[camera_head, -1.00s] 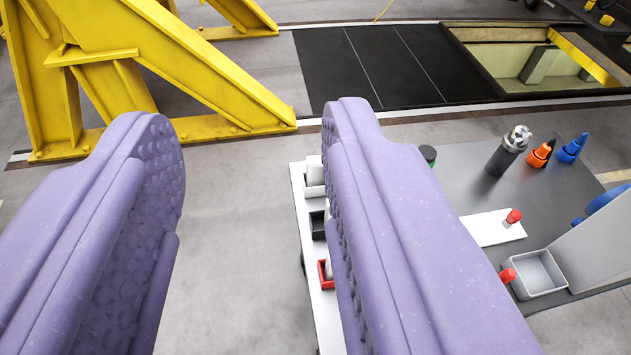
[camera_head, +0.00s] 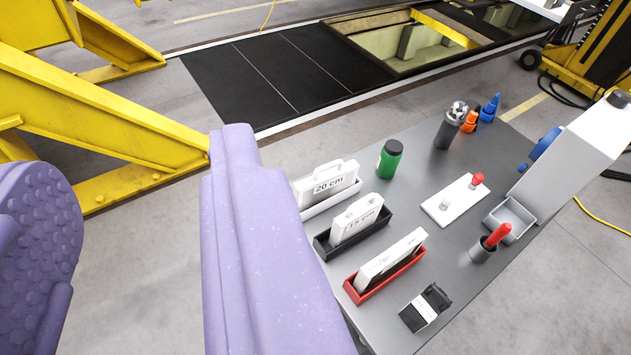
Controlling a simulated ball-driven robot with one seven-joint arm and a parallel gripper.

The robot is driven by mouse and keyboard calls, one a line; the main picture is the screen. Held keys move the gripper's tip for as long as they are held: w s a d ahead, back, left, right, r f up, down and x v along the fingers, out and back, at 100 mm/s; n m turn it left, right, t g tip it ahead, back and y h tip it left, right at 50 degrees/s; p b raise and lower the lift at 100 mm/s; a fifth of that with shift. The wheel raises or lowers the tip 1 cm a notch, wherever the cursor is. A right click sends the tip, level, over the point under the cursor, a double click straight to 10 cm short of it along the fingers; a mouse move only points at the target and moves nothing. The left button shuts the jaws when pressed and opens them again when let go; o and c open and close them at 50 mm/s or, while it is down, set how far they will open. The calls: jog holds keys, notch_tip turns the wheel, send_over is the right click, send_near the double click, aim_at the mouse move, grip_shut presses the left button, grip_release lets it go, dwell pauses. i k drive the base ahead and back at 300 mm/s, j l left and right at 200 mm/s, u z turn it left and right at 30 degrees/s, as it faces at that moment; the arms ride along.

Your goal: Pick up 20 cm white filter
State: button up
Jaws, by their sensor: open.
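The white 20 cm filter (camera_head: 328,183) stands upright in a white tray (camera_head: 335,203) on the grey workbench, its label and top handle facing me. My gripper (camera_head: 150,180) is open and empty, with two purple padded fingers in the near left of the view. The filter is to the right of the right finger and farther off, not between the fingers. The right finger hides the left end of the tray and the bench's left edge.
A 15 cm filter (camera_head: 357,220) in a black tray and another white filter (camera_head: 392,262) in a red tray (camera_head: 384,279) stand nearer. A green jar (camera_head: 389,160) stands right of the 20 cm filter. Yellow steel supports (camera_head: 100,110) rise at the left.

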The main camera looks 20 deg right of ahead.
aim_at(309, 192)
jog(key=i+j+z, duration=0.25)
jog(key=i+j, duration=0.25)
jog(key=i+j+z, duration=0.2)
jog(key=i+j, duration=0.3)
jog(key=j, duration=0.15)
jog(key=i+j+z, duration=0.1)
jog(key=i+z, duration=0.25)
jog(key=i, duration=0.8)
